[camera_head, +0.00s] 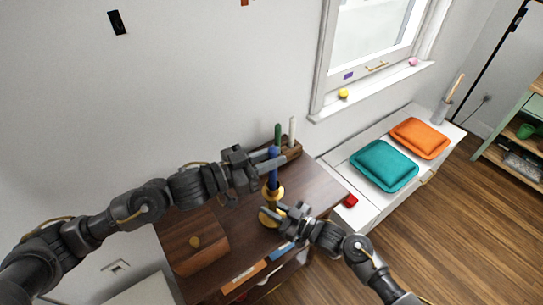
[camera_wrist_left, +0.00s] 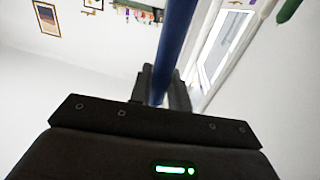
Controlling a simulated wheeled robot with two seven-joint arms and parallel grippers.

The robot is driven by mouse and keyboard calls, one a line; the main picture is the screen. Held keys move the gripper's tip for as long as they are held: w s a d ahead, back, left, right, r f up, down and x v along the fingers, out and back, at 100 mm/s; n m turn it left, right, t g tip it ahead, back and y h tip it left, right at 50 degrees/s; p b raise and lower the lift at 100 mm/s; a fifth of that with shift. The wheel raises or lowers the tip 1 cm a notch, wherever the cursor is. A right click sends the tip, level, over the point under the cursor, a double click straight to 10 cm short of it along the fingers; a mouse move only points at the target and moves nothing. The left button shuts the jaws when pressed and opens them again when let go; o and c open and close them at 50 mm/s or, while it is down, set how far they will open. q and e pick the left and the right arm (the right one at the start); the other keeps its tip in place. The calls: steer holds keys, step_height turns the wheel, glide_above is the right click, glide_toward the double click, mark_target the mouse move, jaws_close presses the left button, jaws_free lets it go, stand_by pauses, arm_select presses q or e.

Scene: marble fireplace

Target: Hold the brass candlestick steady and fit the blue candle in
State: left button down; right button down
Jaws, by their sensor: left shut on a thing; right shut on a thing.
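The blue candle (camera_head: 273,153) stands upright in my left gripper (camera_head: 280,162), which is shut on it. In the left wrist view the candle (camera_wrist_left: 174,45) runs up from between the fingers (camera_wrist_left: 162,88). The brass candlestick (camera_head: 269,217) stands on the dark wooden table, with its cup directly below the candle. The candle's lower end is close to the cup; I cannot tell whether it is inside. My right gripper (camera_head: 283,214) is shut on the candlestick's stem, low down near the base, and partly hides it.
A wooden rack (camera_head: 292,151) with a green candle (camera_head: 278,134) and a white candle (camera_head: 292,128) stands just behind my left gripper. Teal (camera_head: 384,165) and orange (camera_head: 420,138) cushions lie on a white bench to the right.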

mark_target(271, 148)
arm_select(q)
steer(key=c, duration=0.7)
jaws_free()
steer(key=shift+c, duration=0.2)
steer(key=shift+r, duration=0.15)
steer(key=shift+r, duration=2.9)
arm_select(e)
steer(key=c, duration=1.2)
jaws_free()
